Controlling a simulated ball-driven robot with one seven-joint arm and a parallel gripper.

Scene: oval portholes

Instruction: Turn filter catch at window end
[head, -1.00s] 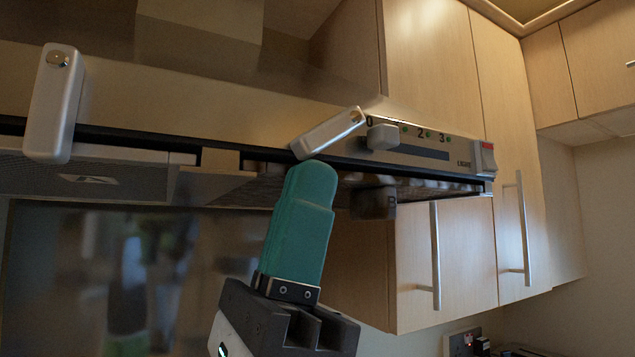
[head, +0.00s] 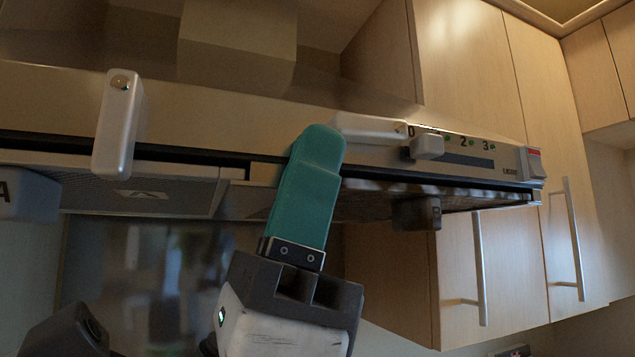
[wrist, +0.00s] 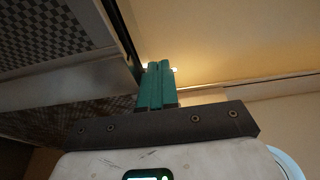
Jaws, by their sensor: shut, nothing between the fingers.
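Two pale catches sit on the front edge of the cooker hood. The left catch (head: 117,125) hangs upright, with its round pivot at the top. The right catch (head: 368,128) lies nearly level, its pivot end by the "0" mark. My gripper (head: 320,134) is shut and empty, with teal fingers pointing up. Its tip overlaps the left end of the right catch in the head view; I cannot tell whether they touch. In the wrist view the fingers (wrist: 157,72) are together beside the hood's edge, and no catch can be made out. A filter panel (head: 140,185) shows under the hood.
A slider knob (head: 428,147) and a red-marked light switch (head: 535,163) are right of the catch. Block A (head: 28,195) and block B (head: 416,213) hang below the hood. Cupboards with bar handles (head: 481,270) stand at the right.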

